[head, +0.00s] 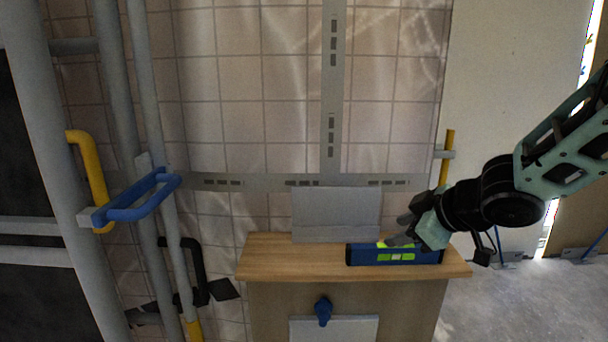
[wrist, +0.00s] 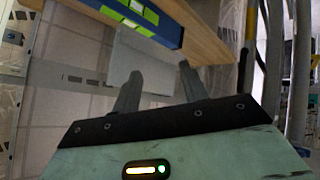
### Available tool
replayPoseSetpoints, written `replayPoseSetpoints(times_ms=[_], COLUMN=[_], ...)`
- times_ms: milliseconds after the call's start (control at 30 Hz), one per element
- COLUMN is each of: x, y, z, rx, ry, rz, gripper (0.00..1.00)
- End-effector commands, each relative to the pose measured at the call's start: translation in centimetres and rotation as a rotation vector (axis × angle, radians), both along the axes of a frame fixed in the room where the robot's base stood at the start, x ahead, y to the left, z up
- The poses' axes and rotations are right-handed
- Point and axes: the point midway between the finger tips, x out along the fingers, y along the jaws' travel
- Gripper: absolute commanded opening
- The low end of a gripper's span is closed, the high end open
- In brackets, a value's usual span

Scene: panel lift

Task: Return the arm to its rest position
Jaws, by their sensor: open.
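My arm reaches in from the right in the head view. My gripper (head: 400,230) is near the right part of the wooden shelf, just above or beside a blue spirit level (head: 365,254). In the wrist view my gripper (wrist: 158,85) shows two grey fingers spread apart with nothing between them. The blue level with green vials (wrist: 160,35) lies beyond the fingertips there. The gripper overlaps part of the level in the head view; I cannot tell whether they touch.
The wooden shelf (head: 270,262) holds the level, with a grey panel (head: 335,212) upright behind it. A blue handle (head: 140,195), a yellow handle (head: 90,165) and grey pipes stand at left. A blue knob (head: 323,310) is below the shelf. A yellow rod (head: 447,155) is near my arm.

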Motion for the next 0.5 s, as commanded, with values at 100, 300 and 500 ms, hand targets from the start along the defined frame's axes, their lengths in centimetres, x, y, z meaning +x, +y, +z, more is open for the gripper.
replayPoseSetpoints(times_ms=[100, 300, 500], x=[-4.2, -15.0, -25.2], y=[1.8, 3.4, 4.2], z=[-1.2, -3.9, -5.1], rx=[-0.067, -0.184, -0.267], ry=[0.113, 0.413, 0.69], rz=[-0.123, -0.267, -0.303], gripper=[0.43, 0.43, 0.43])
